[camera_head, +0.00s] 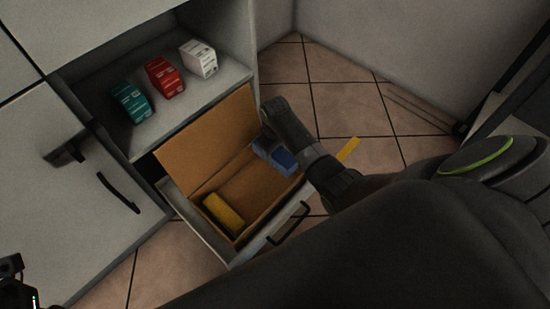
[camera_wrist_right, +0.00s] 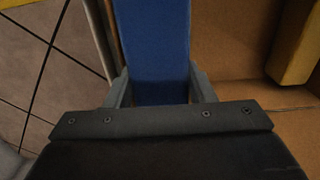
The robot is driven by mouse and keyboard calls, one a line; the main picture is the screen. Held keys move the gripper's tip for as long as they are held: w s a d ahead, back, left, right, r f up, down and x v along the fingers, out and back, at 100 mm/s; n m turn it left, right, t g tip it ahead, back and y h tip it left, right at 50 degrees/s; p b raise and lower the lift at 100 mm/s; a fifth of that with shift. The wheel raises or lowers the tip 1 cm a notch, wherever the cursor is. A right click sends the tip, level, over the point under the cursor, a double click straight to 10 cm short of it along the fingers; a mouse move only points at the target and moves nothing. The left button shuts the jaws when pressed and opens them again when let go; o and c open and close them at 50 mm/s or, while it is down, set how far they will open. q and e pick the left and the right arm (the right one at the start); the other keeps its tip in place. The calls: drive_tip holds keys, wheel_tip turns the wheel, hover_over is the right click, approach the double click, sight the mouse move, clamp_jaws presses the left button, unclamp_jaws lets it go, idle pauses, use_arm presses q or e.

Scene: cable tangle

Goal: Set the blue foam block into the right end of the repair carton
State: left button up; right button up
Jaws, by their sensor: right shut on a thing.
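The blue foam block (camera_head: 283,160) is at the right end of the open repair carton (camera_head: 205,138). My right gripper (camera_head: 268,135) is shut on it, reaching in from the right. In the right wrist view the blue block (camera_wrist_right: 153,45) fills the space between the two fingers (camera_wrist_right: 160,90), with a carton wall close on its left. I cannot tell whether the block touches the carton floor. A yellow block (camera_head: 223,213) lies at the carton's left end. A dark part of my left arm shows at the lower left corner; its fingers cannot be made out.
The carton sits in a pulled-out drawer with a black handle (camera_head: 289,224). Teal (camera_head: 130,101), red (camera_head: 164,77) and white (camera_head: 199,59) boxes stand on the shelf behind. A yellow strip (camera_head: 348,149) shows right of the drawer. The carton's middle is clear.

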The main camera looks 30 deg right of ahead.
sight(275, 156)
wheel_tip(275, 156, down, 3)
drive_tip(key=shift+r+b, duration=0.1)
drive_tip(key=shift+b, duration=0.6)
drive_tip(key=shift+f, duration=0.6)
drive_tip(key=o, duration=0.7)
drive_tip(key=shift+c, duration=0.2)
